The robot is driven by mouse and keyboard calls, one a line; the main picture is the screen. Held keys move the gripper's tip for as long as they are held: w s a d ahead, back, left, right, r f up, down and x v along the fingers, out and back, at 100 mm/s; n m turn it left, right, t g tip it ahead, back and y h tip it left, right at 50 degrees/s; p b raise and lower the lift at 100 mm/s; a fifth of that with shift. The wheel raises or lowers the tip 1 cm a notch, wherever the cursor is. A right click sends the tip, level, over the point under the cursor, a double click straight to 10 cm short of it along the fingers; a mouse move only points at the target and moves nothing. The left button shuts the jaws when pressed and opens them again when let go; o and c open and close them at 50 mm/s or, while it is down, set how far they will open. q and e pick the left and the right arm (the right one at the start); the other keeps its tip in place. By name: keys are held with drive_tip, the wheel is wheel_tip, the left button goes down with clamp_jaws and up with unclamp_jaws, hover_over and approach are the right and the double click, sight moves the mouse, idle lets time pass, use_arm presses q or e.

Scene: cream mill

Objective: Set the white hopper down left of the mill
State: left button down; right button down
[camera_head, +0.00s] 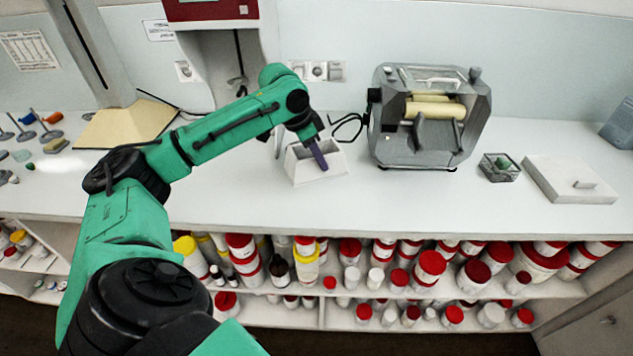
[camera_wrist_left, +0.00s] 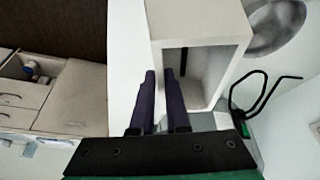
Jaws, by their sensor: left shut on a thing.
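The white hopper (camera_head: 330,171), an open box with sloping sides, is at the counter just left of the mill. The grey metal mill (camera_head: 415,150) with cream rollers stands upright on the counter. My left gripper (camera_head: 317,160) reaches down to the hopper, one dark finger showing inside its opening. In the left wrist view, its two purple fingers (camera_wrist_left: 161,74) are shut on one wall of the hopper (camera_wrist_left: 198,22). I cannot tell whether the hopper's base touches the counter. My right gripper is not in view.
A black cable (camera_head: 348,125) loops between hopper and mill. Right of the mill are a small wire-sided box (camera_head: 499,168) and a white slab with a knob (camera_head: 568,180). A red-topped machine (camera_head: 213,40) stands behind my left arm. The counter front (camera_head: 330,212) is clear.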

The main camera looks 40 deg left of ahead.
sight(303, 161)
use_arm(q)
drive_tip(key=f, duration=0.5)
drive_tip(key=f+p, duration=0.1)
drive_tip(key=f, duration=0.2)
drive_tip(key=shift+s, duration=0.25)
drive_tip(key=shift+w+f, duration=0.1)
drive_tip(key=shift+f, duration=0.25)
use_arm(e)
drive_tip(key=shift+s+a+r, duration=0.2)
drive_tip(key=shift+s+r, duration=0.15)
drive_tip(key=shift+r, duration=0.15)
use_arm(q)
drive_tip(key=c, duration=1)
unclamp_jaws()
drive_tip(key=shift+o, duration=0.4)
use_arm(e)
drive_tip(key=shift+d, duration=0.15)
use_arm(q)
drive_tip(key=b+v, duration=0.1)
drive_tip(key=v, duration=1.1)
drive_tip(key=shift+b, duration=0.4)
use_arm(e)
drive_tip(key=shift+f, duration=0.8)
